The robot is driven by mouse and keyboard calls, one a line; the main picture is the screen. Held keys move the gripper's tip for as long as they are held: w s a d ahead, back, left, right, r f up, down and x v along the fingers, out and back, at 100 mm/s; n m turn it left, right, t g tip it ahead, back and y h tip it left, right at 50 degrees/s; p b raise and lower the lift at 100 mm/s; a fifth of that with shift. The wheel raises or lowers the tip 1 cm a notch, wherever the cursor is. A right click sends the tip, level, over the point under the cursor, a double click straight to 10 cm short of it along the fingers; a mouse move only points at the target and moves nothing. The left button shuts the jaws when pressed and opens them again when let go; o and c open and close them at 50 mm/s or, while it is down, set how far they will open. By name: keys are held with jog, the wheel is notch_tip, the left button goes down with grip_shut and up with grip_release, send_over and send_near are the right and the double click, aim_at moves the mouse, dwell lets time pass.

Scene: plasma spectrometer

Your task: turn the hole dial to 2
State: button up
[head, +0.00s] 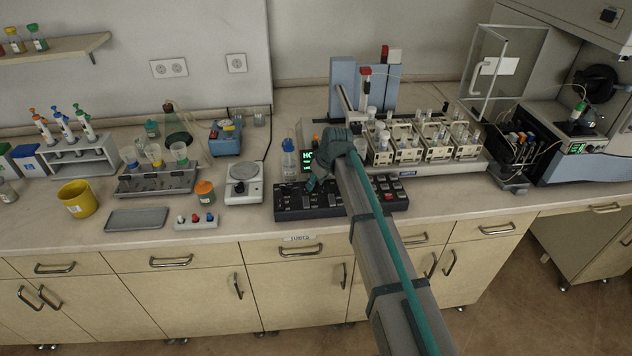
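A black control panel (290,204) with rows of small knobs and buttons lies along the front of the bench, below the autosampler. A small dark display (307,160) with green text, starting "HO", stands behind it and is partly covered by my arm. My gripper (312,187) points down at the left-middle part of the panel. It is too small to tell whether its fingers are open or shut, or whether they touch a knob. I cannot make out the hole dial or its setting; my gripper and arm cover part of the panel.
The autosampler (408,172) with several vial racks stands right behind the panel. A balance (244,190) and a blue-capped bottle (289,160) stand left of it. A small knob box (196,222) and grey tray (136,218) lie farther left. The bench front between them is clear.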

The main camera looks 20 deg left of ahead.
jog(key=c, duration=0.5)
jog(key=shift+m, duration=0.3)
jog(key=m+b, duration=0.1)
jog(key=m+t+b, duration=0.1)
jog(key=m, duration=0.1)
jog(key=shift+s+a+f+h, duration=0.1)
jog(key=shift+s+a+h, duration=0.05)
jog(key=shift+h, duration=0.25)
jog(key=shift+a+m+t+h+b, duration=0.1)
jog(key=shift+m+t+h+b, duration=0.4)
jog(key=shift+m, duration=1.1)
jog(key=o, duration=1.1)
jog(key=shift+o, duration=0.2)
